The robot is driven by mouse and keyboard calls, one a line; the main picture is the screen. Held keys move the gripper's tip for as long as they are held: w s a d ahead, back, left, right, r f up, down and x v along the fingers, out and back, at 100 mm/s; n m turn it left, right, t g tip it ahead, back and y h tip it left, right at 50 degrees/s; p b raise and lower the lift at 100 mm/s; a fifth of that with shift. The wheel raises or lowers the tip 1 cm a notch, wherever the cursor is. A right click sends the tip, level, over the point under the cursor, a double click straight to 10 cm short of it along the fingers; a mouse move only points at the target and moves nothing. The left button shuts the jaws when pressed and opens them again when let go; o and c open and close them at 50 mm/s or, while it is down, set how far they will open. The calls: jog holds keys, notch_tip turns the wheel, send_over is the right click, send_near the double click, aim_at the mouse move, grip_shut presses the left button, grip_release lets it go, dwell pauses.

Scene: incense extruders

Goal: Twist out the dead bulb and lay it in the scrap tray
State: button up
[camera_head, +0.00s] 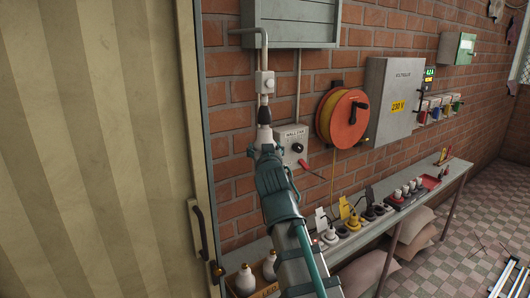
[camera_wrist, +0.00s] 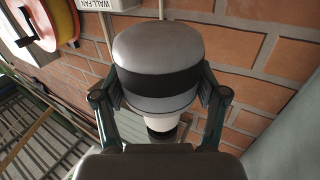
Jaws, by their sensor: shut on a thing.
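The bulb (camera_wrist: 158,68) fills the middle of the wrist view, grey and rounded with a dark band and a white neck. My gripper (camera_head: 265,141) is shut on it, one finger on each side. In the head view the bulb's pale part (camera_head: 264,133) shows just above my fingers. It lines up with a black lampholder (camera_head: 264,115) hanging from the wall conduit; I cannot tell whether its thread is still engaged. No tray is clearly marked as scrap; a small red tray (camera_head: 431,183) lies on the bench toward its far end.
An open box marked LED (camera_head: 271,290) with white bulbs stands at the lower left. A narrow bench (camera_head: 378,228) runs along the brick wall with several lamp parts on it. A wall-fan switch box (camera_head: 291,134) and orange cable reel (camera_head: 341,118) are close right of my gripper.

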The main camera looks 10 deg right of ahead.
jog(key=shift+h+b, duration=0.3)
jog(key=shift+b, duration=0.2)
jog(key=shift+f+m+b, duration=0.1)
jog(key=shift+m+b, duration=0.2)
jog(key=shift+b, duration=0.3)
jog(key=shift+m+h+b, duration=0.4)
jog(key=shift+h+b, duration=0.4)
jog(key=shift+b, duration=0.6)
jog(key=shift+f+b, duration=0.3)
jog(key=shift+b, duration=0.25)
dwell(0.9)
jog(key=shift+f+b, duration=1.95)
jog(key=shift+f, duration=0.45)
